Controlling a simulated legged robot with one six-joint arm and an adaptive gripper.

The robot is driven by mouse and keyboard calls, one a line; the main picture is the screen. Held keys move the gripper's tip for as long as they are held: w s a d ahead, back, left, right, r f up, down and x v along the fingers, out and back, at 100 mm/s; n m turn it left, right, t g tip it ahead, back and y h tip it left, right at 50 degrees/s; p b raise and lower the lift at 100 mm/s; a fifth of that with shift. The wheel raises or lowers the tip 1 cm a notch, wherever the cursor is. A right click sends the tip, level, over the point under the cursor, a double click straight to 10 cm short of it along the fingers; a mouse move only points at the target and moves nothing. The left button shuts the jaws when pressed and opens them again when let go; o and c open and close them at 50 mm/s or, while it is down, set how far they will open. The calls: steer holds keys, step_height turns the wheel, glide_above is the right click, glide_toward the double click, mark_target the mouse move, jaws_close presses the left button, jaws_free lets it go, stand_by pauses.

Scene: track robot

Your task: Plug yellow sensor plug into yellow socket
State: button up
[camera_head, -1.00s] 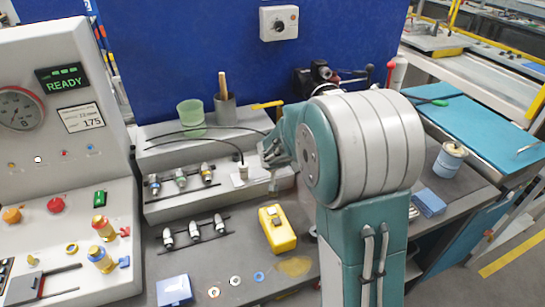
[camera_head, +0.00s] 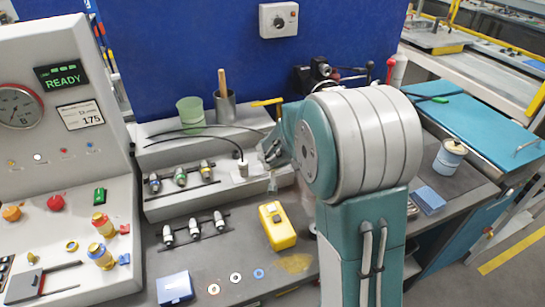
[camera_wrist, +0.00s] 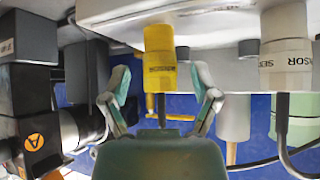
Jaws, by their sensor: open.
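The yellow sensor plug (camera_wrist: 160,55) shows in the wrist view, with small dark lettering and a dark cable at its end. The fingers of my gripper (camera_wrist: 163,95) are open on either side of it, with gaps left and right. In the head view my gripper (camera_head: 275,152) is small and partly covered by my arm, at the right end of the grey stepped block. The yellow plug is hidden there.
A white sensor plug (camera_wrist: 286,50) stands close to the right of my gripper in the wrist view. In the head view, a green cup (camera_head: 190,112) and a metal cup (camera_head: 225,108) stand behind. A yellow case (camera_head: 277,226) lies on the bench. Dark cables cross the block.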

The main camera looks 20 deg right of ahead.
steer(key=v, duration=1.1)
steer(key=shift+s+r, duration=0.2)
stand_by(0.4)
steer(key=s+a+r+n+g+y, duration=0.1)
steer(key=s+a+r, duration=0.1)
steer(key=s, duration=0.6)
steer(key=s+a+r+n+g+y, duration=0.1)
steer(key=s+a, duration=0.1)
steer(key=s, duration=0.6)
steer(key=s+a+r+n+g+y, duration=0.1)
steer(key=s+a+r, duration=0.1)
steer(key=s, duration=0.6)
steer(key=shift+s+a+r+n, duration=0.15)
steer(key=shift+s+r+n, duration=0.15)
steer(key=shift+s+n, duration=0.1)
